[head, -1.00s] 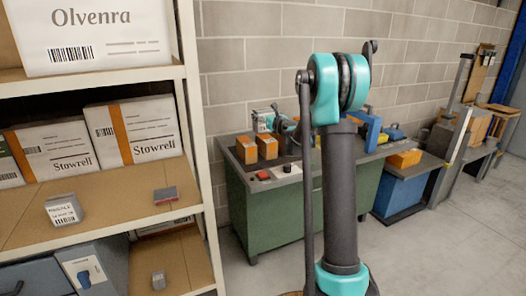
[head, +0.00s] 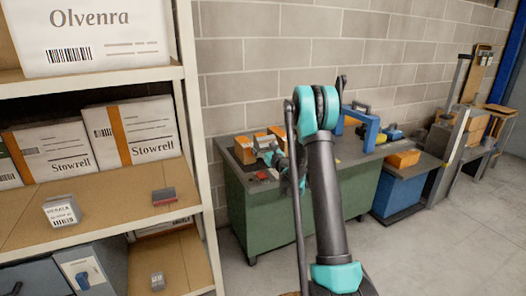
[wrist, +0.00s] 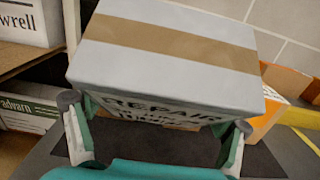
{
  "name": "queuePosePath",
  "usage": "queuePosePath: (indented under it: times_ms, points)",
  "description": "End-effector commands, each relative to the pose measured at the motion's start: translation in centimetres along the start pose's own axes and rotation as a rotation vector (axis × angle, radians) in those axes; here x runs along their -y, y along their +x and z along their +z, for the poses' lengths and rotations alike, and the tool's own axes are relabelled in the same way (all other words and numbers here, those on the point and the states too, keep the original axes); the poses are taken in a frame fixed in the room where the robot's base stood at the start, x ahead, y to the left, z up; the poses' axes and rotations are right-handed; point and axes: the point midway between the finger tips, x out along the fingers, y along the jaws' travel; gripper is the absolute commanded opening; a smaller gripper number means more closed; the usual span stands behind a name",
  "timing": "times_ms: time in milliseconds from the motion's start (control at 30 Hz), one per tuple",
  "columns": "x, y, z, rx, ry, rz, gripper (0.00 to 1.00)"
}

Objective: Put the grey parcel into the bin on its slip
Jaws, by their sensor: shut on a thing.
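The grey parcel (wrist: 160,70) fills the middle of the wrist view. It is a box with a brown tape band across its top and a slip on the near side. The slip reads REPAIR; the smaller print below is partly hidden. My gripper (wrist: 157,118) is shut on the parcel, one finger at each side. In the head view my gripper (head: 284,168) is small, over the green bench, and I cannot make out the parcel clearly there. Orange bins (head: 245,151) stand at the back left of the bench; one orange bin (wrist: 268,115) shows right of the parcel.
A shelf rack (head: 195,150) stands at left with Stowrell boxes (head: 135,135), a small labelled grey box (head: 62,211) and a red-topped item (head: 164,196). The green bench (head: 250,205) stands by the wall. A blue cabinet (head: 400,190) is right of it.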

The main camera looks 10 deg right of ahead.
Motion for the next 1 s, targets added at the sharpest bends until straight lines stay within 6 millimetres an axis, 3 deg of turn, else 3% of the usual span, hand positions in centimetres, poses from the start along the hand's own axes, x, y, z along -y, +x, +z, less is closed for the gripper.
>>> queuePosePath:
  times_ms: [100, 900, 933, 1000]
  points:
    - [0.0, 0.1, -1.3, 0.000, 0.000, 0.001, 0.24]
    - [0.0, 0.0, -2.4, 0.001, 0.000, 0.000, 0.24]
    - [0.0, 0.0, -2.5, 0.001, 0.000, 0.000, 0.85]
    - [0.0, 0.0, -2.4, 0.001, 0.000, 0.000, 0.94]
